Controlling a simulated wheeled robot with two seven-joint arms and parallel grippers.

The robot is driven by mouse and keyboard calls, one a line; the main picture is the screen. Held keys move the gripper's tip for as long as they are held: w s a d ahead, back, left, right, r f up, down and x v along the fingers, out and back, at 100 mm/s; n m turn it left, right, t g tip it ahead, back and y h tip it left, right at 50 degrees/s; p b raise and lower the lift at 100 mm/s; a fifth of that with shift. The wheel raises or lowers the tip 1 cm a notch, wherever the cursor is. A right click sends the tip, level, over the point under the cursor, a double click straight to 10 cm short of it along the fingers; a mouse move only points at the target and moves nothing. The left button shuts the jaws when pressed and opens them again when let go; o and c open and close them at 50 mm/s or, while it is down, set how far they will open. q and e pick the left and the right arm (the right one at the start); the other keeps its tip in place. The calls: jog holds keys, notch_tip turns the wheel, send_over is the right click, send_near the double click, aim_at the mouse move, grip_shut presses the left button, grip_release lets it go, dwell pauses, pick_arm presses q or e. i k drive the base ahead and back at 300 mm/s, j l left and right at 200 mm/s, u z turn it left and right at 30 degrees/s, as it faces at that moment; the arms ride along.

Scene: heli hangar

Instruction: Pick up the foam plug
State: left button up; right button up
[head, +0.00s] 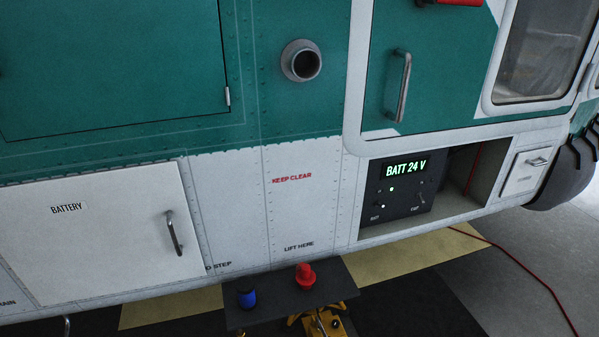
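A red stepped piece (305,276), wide at the base and narrower on top, stands on a small dark table (275,303) in front of the helicopter; by its shape it looks like the foam plug. A short blue cylinder with a dark top (246,294) stands to its left on the same table, apart from it. An open round pipe (301,61) sticks out of the green and white fuselage above. Neither of my grippers is in view.
The fuselage side (300,190) rises close behind the table. A closed battery hatch (100,235) is at left. An open bay holds a panel reading "BATT 24 V" (404,185). A yellow stand (325,322) is under the table. A red cable (530,275) crosses the floor at right.

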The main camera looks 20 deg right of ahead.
aim_at(305, 276)
jog(key=i+l+u, duration=0.2)
jog(key=l, duration=0.55)
jog(key=l+u, duration=0.15)
jog(key=l, duration=0.6)
